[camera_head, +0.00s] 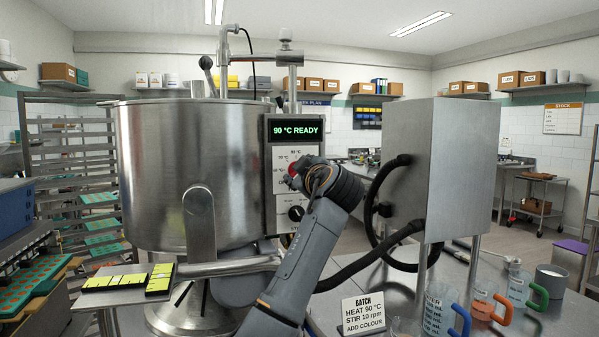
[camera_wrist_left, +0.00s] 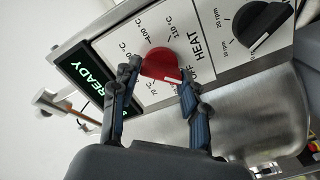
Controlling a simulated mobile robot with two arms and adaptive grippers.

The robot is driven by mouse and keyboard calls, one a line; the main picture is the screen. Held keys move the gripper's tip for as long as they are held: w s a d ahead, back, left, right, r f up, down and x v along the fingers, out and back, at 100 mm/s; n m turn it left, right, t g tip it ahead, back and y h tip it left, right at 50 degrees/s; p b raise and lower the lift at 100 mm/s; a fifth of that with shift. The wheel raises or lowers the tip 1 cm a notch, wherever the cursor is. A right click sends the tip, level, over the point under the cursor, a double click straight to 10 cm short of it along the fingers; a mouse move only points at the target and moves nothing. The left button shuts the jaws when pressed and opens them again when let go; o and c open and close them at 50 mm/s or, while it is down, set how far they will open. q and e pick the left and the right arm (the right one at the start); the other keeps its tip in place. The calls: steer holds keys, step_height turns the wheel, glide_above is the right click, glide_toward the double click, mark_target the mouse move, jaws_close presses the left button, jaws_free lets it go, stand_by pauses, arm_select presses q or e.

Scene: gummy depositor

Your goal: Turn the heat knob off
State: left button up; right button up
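The red heat knob (camera_wrist_left: 160,60) sits on the white control panel, with the word HEAT, temperature marks and part of OFF printed around it. In the head view the knob (camera_head: 292,170) is mostly covered by my left gripper (camera_head: 299,173). In the left wrist view the two fingertips of my left gripper (camera_wrist_left: 160,76) lie against opposite sides of the knob and appear shut on it. The display (camera_head: 296,129) above shows 90 °C READY. My right gripper is in neither view.
A black stir knob (camera_wrist_left: 262,25) is beside the heat knob, below it in the head view (camera_head: 296,213). A large steel kettle (camera_head: 180,170) stands left of the panel. A steel box (camera_head: 462,160) with black hoses stands right. A batch sign (camera_head: 363,313) and jugs (camera_head: 440,312) occupy the table.

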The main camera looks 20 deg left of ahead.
arm_select(q)
steer(key=o, duration=0.3)
steer(key=v, duration=1.2)
